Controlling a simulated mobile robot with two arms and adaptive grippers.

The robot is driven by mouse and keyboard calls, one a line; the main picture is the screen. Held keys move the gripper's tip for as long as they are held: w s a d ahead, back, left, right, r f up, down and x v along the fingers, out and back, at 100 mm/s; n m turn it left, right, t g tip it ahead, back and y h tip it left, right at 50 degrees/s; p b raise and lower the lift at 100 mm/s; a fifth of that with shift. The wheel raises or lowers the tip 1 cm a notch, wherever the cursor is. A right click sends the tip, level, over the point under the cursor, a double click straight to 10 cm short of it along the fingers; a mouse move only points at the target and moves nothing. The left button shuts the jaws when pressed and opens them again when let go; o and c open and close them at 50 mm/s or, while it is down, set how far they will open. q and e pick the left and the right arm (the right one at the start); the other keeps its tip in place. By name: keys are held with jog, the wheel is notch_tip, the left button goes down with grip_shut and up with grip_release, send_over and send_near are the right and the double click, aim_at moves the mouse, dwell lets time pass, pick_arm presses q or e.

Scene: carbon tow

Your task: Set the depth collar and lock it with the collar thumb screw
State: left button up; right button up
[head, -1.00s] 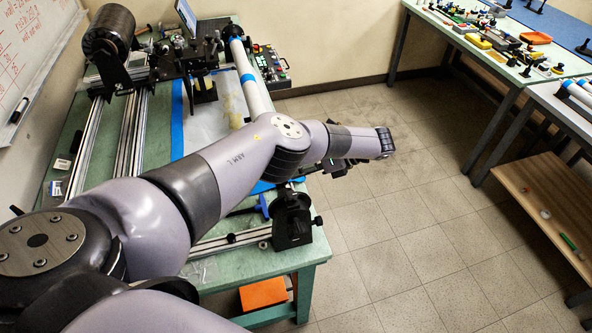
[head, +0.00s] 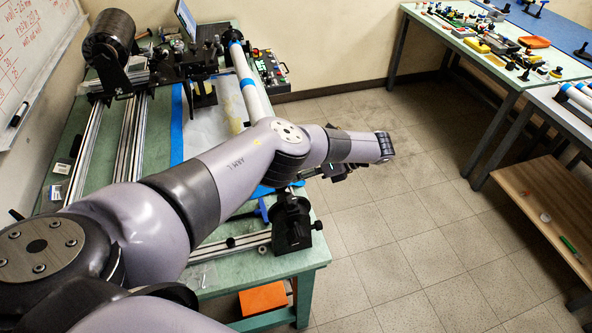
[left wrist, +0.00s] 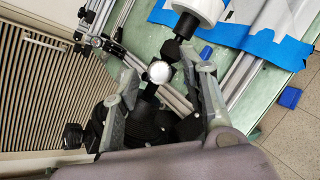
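My left arm crosses the head view, and its gripper (head: 335,172) hangs past the table's right edge, partly hidden by the wrist. In the left wrist view my left gripper (left wrist: 165,95) has its two fingers spread apart. Between and beyond them are a round silver end face (left wrist: 159,72) and black fixture parts; I cannot tell whether a finger touches them. In the head view a black end block (head: 291,225) with a side knob (head: 318,224) stands at the near end of the rails. I cannot make out the depth collar or its thumb screw for certain. My right gripper is not in view.
The green table (head: 215,275) carries metal rails (head: 130,130), a black spool (head: 111,38) and a white tube with blue bands (head: 251,95). An orange box (head: 263,298) is under it. Tiled floor is free to the right, before a parts-covered table (head: 480,68).

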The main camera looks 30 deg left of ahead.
pick_arm(q)
notch_tip(320, 180, up, 10)
dwell(0.6)
jog(key=shift+d, duration=0.1)
dwell(0.4)
